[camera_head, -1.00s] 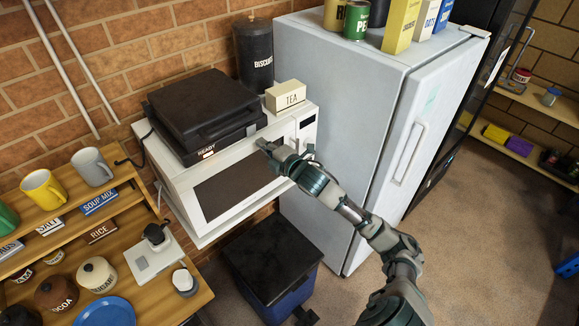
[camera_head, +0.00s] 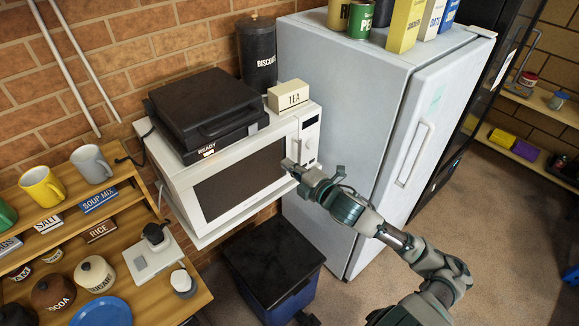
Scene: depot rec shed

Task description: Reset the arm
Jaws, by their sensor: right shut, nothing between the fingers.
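My right arm reaches in from the lower right, and its gripper (camera_head: 289,165) is in front of the right part of the white microwave (camera_head: 214,222). The gripper is shut and empty. Its tip overlaps the right edge of the dark microwave door window; I cannot tell whether it touches. The microwave door looks shut. My left gripper is not in view.
A black appliance marked READY (camera_head: 207,108) and a TEA box (camera_head: 288,95) sit on the microwave. A fridge (camera_head: 345,85) stands right of it. A dark-lidded bin (camera_head: 272,255) is below. A wooden shelf (camera_head: 150,215) with mugs and jars is at left.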

